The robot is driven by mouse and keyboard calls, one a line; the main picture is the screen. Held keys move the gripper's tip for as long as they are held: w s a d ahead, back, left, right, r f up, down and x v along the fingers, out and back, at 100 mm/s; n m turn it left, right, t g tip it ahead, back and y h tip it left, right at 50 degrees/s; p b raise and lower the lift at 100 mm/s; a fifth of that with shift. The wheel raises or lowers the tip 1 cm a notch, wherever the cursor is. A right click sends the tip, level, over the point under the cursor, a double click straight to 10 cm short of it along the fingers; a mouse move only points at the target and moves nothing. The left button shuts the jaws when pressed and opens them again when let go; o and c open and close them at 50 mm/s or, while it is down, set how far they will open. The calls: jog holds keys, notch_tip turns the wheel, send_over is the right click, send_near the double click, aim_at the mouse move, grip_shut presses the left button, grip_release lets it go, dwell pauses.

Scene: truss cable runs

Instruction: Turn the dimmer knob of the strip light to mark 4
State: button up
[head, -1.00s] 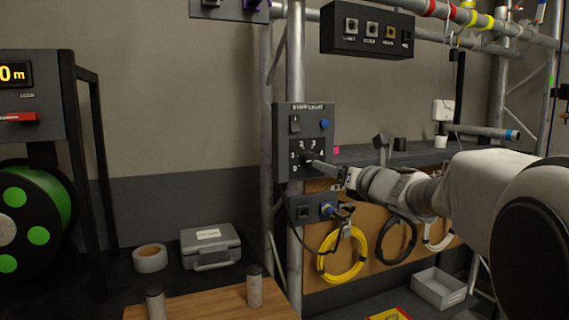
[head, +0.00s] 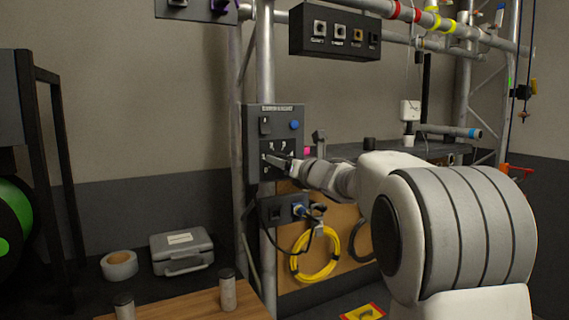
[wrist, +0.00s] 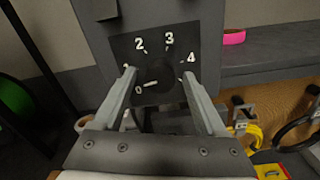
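The strip light panel (head: 255,140) is a grey box on an upright truss pole, with a rocker switch and a blue button above a black dial plate. In the wrist view the dial plate (wrist: 122,50) shows marks 0 to 4, with 1 partly hidden by a finger. The dark dimmer knob (wrist: 168,84) is in its middle, and its white pointer line points toward 0. My gripper (wrist: 160,76) is open, one finger on each side of the knob in the picture, with gaps visible. In the head view my gripper (head: 283,162) is at the dial and hides the knob.
A smaller box (head: 275,210) with a plugged cable is below the panel. A black switch box (head: 335,38) hangs above right. A yellow cable coil (head: 316,255) hangs on a board. A grey case (head: 181,251) and tape roll (head: 119,265) lie at lower left.

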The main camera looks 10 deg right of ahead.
grip_shut()
dwell(0.3)
jog(key=m+p, duration=1.7)
jog(key=m, duration=1.7)
jog(key=shift+r, duration=0.1)
jog(key=shift+m, duration=0.4)
